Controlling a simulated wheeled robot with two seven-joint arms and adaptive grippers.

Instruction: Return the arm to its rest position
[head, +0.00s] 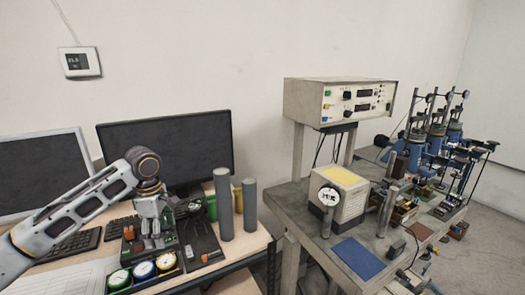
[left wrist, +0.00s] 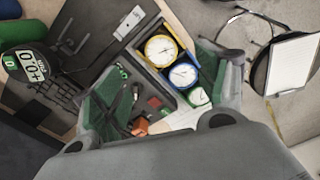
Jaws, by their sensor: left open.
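My left arm comes in from the left in the head view, bent over the wooden desk. Small orange and red parts show below, between the fingers. I cannot tell the exact height of the fingertips above the tray. My right gripper is in neither view.
Three round dial gauges (head: 143,270) sit at the desk's front. Two grey cylinders (head: 223,204) stand right of the tray. A monitor (head: 180,147) and keyboard (head: 75,243) are behind and left. A grey bench (head: 315,213) with instruments stands to the right, past a gap.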

